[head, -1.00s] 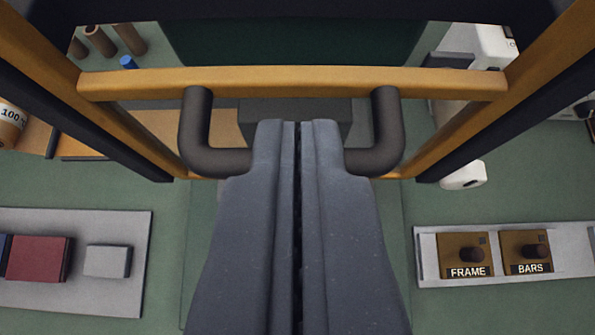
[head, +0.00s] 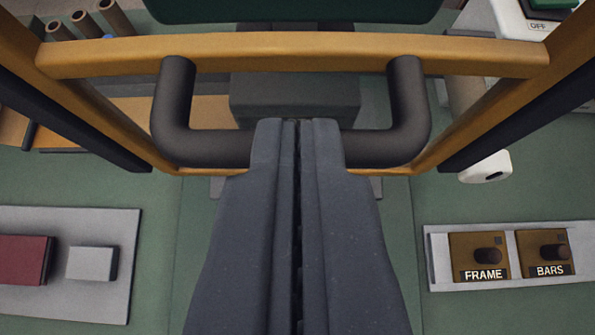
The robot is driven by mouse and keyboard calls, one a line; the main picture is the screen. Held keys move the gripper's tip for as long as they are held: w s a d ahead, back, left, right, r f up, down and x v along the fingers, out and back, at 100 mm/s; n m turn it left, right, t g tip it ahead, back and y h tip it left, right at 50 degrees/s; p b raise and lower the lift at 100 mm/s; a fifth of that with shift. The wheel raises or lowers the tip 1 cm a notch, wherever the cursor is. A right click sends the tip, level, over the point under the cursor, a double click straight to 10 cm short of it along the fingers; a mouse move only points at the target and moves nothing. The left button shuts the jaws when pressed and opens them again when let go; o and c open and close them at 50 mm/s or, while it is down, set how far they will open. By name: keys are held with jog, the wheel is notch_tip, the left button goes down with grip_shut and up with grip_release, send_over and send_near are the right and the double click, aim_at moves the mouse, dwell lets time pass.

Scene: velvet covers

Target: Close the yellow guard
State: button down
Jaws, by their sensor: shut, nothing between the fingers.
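The yellow guard (head: 290,52) is a frame with a cross bar across the upper part of the head view and side bars slanting down on both sides. A dark U-shaped handle (head: 405,105) hangs from its cross bar. My gripper (head: 297,122) is shut and empty, its fingertips in front of the middle of the handle's lower bar, which they hide. I cannot tell whether they touch it. Behind the handle is a dark grey block (head: 295,100).
On the right a light tray (head: 590,270) holds two brown blocks marked FRAME (head: 462,250) and BARS (head: 540,240). On the left a grey plate (head: 100,300) holds a red block (head: 22,260) and a grey block (head: 90,263). A white machine marked OFF (head: 510,20) stands at top right.

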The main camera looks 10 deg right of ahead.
notch_tip(320, 180, down, 15)
jog(key=b, duration=1)
jog(key=shift+f, duration=0.1)
jog(key=s+d+r+t, duration=0.2)
jog(key=s+d+r, duration=0.3)
jog(key=s+r, duration=1)
jog(key=s+d+r+n+t+y, duration=0.1)
jog(key=s+d+r, duration=0.4)
jog(key=s+r, duration=1)
notch_tip(320, 180, up, 8)
jog(key=shift+s+f+t+p, duration=0.25)
jog(key=shift+s+t+p, duration=0.2)
jog(key=shift+t, duration=0.15)
